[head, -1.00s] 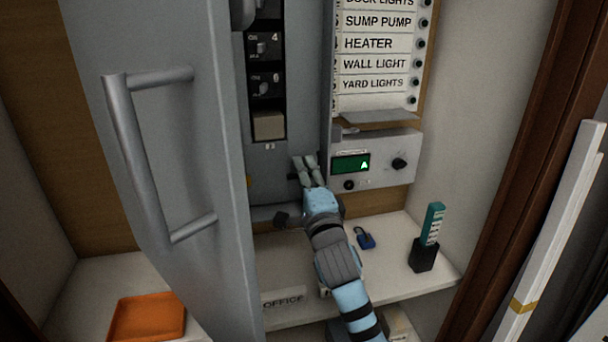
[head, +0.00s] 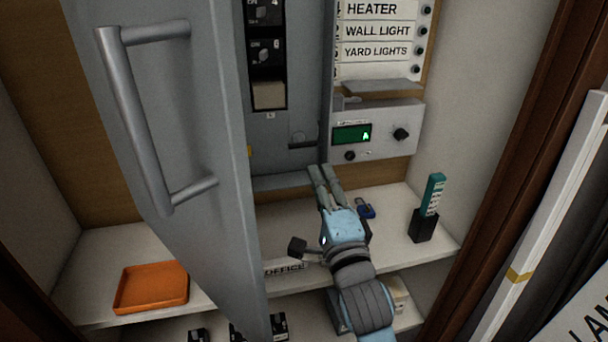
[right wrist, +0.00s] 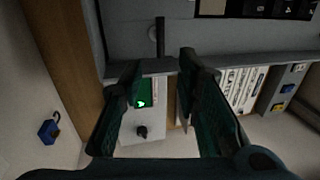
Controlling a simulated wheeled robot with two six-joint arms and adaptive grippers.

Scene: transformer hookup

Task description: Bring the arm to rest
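My right gripper (head: 324,172) is over the shelf, in front of the lower edge of the grey breaker panel. Its two fingers are apart with nothing between them. They also stand apart in the right wrist view (right wrist: 160,70). The box with the green display (head: 375,133) is above and to the right of the fingertips in the head view, and they look clear of it. The same box shows behind the fingers in the right wrist view (right wrist: 147,133). My left gripper is in neither view.
The open grey door (head: 185,130) with its bar handle (head: 135,120) stands left of my arm. The white shelf (head: 395,250) holds a blue padlock (head: 366,210), a teal object in a black holder (head: 424,226), and an orange tray (head: 152,286). An OFFICE label (head: 285,268) is near my wrist.

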